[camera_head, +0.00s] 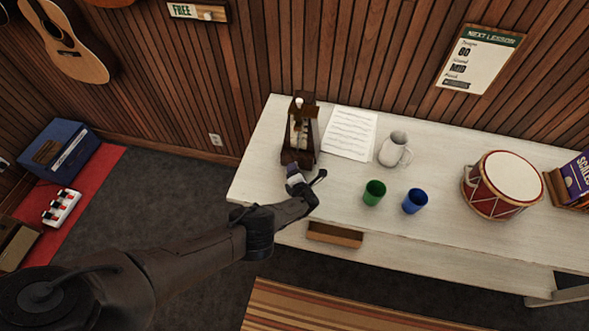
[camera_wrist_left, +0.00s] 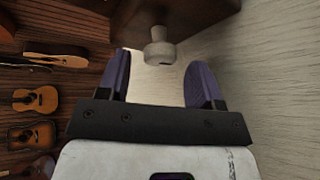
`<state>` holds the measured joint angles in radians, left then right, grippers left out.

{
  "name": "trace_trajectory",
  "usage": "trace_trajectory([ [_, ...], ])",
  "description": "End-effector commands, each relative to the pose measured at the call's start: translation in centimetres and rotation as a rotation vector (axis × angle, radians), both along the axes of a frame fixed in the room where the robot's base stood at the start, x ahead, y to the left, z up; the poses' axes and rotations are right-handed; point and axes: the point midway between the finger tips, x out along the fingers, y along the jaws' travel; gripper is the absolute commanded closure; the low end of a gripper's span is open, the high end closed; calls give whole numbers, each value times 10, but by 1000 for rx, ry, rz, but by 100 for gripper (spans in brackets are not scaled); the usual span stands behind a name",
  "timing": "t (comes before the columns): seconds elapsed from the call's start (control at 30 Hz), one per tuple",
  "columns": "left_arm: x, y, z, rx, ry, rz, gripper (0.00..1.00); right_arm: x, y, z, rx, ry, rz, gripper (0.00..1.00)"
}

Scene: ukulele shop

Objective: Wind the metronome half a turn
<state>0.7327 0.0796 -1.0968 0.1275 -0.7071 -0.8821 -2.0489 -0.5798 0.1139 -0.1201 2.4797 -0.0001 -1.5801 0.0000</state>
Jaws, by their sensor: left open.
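The metronome (camera_head: 300,140), a dark wooden pyramid-shaped case, stands upright on the left part of the white table. My left gripper (camera_head: 292,172) is at its near side, low by the base. In the left wrist view, the purple fingers of my left gripper (camera_wrist_left: 160,75) are open. A pale metal winding key (camera_wrist_left: 160,48) sticks out of the wooden case (camera_wrist_left: 195,14), level with the gap between the fingertips. The fingers stand on either side of it and appear apart from it. My right gripper is not in view.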

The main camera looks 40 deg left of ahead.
Motion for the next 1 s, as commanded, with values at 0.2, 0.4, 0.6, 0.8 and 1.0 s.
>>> trace_trajectory([
  [0.2, -22, -28, 20, -2, 2, -1, 40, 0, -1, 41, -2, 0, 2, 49],
  [0.4, -43, -52, 30, -1, 3, -3, 40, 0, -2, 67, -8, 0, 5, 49],
  [0.6, -59, -72, 37, 0, 2, -2, 40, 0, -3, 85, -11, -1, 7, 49],
  [0.8, -68, -83, 40, 0, 2, -1, 40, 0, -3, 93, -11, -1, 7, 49],
  [1.0, -71, -86, 40, 0, 1, -1, 40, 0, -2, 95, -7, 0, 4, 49],
])
